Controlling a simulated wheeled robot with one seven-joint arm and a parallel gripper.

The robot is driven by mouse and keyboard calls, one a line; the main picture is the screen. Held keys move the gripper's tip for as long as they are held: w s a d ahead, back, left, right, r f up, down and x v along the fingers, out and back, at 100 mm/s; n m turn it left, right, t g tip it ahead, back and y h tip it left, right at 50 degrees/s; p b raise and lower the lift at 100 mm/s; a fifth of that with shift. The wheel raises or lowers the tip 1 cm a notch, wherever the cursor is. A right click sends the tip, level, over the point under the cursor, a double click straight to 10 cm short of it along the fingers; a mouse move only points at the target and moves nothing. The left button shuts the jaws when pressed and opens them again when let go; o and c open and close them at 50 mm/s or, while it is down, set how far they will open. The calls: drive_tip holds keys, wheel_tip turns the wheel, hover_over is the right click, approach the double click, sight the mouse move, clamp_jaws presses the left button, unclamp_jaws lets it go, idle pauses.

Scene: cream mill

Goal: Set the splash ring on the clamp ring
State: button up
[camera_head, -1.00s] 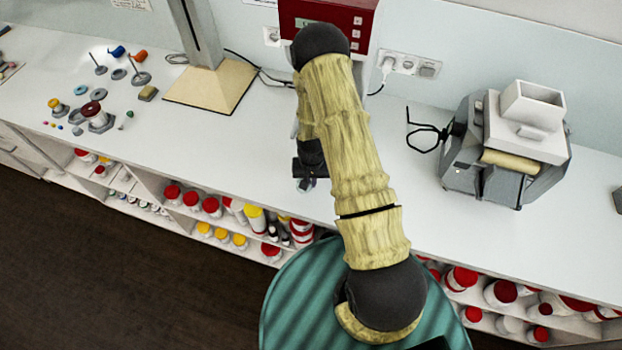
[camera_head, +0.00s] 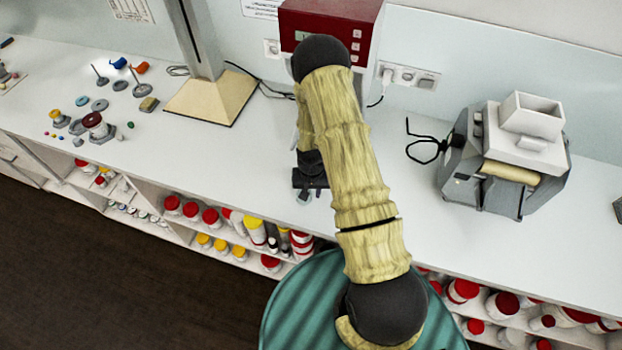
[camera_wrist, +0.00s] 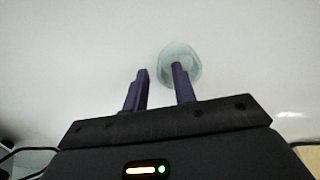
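My gripper (camera_wrist: 160,72) points down with its two dark purple fingers apart and nothing seen between them. A pale translucent round piece, which looks like the splash ring (camera_wrist: 166,52), lies on the white bench beyond the fingertips. The right finger overlaps part of it in the wrist view, and I cannot tell whether they touch. In the head view my gripper (camera_head: 310,184) hangs low over the bench, with the pale piece (camera_head: 304,197) just below it, small and partly hidden. I cannot pick out the clamp ring for sure; it may be among the parts at the left.
At the left stand a red-topped spool-like assembly (camera_head: 95,125), several discs and small parts. A column on a wooden base (camera_head: 212,97) and a red control box (camera_head: 370,30) are behind. A grey machine (camera_head: 505,160) stands right. The bench between is mostly clear.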

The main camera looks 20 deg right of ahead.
wheel_tip(320, 180, up, 12)
drive_tip(key=b, duration=0.4)
drive_tip(key=shift+f, duration=0.25)
drive_tip(key=shift+r, duration=0.15)
idle(0.3)
wheel_tip(320, 180, up, 10)
drive_tip(key=f+n+t, duration=0.1)
drive_tip(key=n, duration=0.1)
hover_over(311, 195)
drive_tip(key=s+a, duration=0.1)
drive_tip(key=s, duration=0.4)
drive_tip(key=s+a+r+n+t, duration=0.1)
drive_tip(key=s+r, duration=0.5)
drive_tip(key=s, duration=0.2)
drive_tip(key=shift+s+r+n+t, duration=0.2)
drive_tip(key=shift+r+n+t, duration=0.1)
drive_tip(key=b+x, duration=0.1)
drive_tip(key=b, duration=0.1)
drive_tip(key=b+x, duration=0.2)
drive_tip(key=shift+s+f, duration=0.35)
